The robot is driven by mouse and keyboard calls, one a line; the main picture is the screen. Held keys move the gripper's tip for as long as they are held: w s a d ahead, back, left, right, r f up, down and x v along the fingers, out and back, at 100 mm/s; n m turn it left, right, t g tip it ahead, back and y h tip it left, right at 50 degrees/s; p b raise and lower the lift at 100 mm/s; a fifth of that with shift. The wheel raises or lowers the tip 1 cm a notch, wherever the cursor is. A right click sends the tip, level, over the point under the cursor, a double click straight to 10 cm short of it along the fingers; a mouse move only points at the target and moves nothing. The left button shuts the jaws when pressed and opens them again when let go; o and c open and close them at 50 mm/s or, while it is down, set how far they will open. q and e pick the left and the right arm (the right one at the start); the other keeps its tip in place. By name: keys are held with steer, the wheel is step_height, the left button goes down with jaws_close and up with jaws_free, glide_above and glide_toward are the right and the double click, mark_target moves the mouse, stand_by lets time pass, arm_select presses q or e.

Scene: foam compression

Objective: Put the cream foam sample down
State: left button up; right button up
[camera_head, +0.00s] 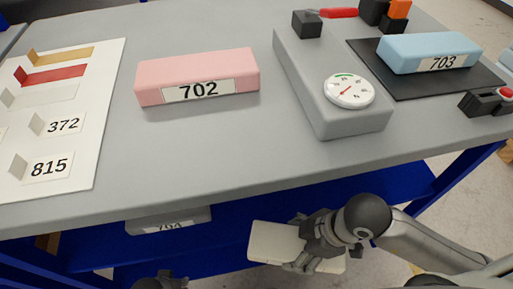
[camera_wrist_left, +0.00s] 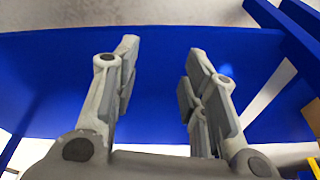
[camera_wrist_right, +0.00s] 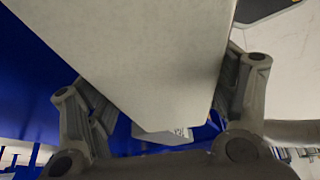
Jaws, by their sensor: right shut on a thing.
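The cream foam sample (camera_head: 268,240) is a pale block in front of the grey table's front edge, lower than the tabletop in the head view. My right gripper (camera_head: 303,250) is shut on it, with one finger on each side. The sample fills the middle of the right wrist view (camera_wrist_right: 150,60), and its far end runs out of the frame. My left gripper (camera_wrist_left: 160,75) is open and empty, facing the blue surface in the left wrist view. Only a small part of it shows at the bottom of the head view.
On the table (camera_head: 230,140) are pink block 702 (camera_head: 199,73), a grey dial gauge device (camera_head: 330,85) and blue block 703 (camera_head: 428,52) on a black mat (camera_head: 410,82). A white labelled board (camera_head: 95,100) lies left. A grey labelled block (camera_head: 167,219) sits below, near the blue shelf (camera_head: 375,185).

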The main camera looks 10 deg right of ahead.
steer(key=b, duration=0.1)
glide_above(277, 194)
steer(key=shift+f+b, duration=0.65)
steer(key=shift+f, duration=1.15)
steer(key=o, duration=0.8)
steer(key=shift+c, duration=0.2)
arm_select(q)
steer(key=w+v, duration=0.1)
steer(key=v, duration=0.6)
steer(key=shift+w+r+t, duration=0.3)
steer(key=shift+w+r, duration=0.25)
steer(key=shift+r, duration=0.05)
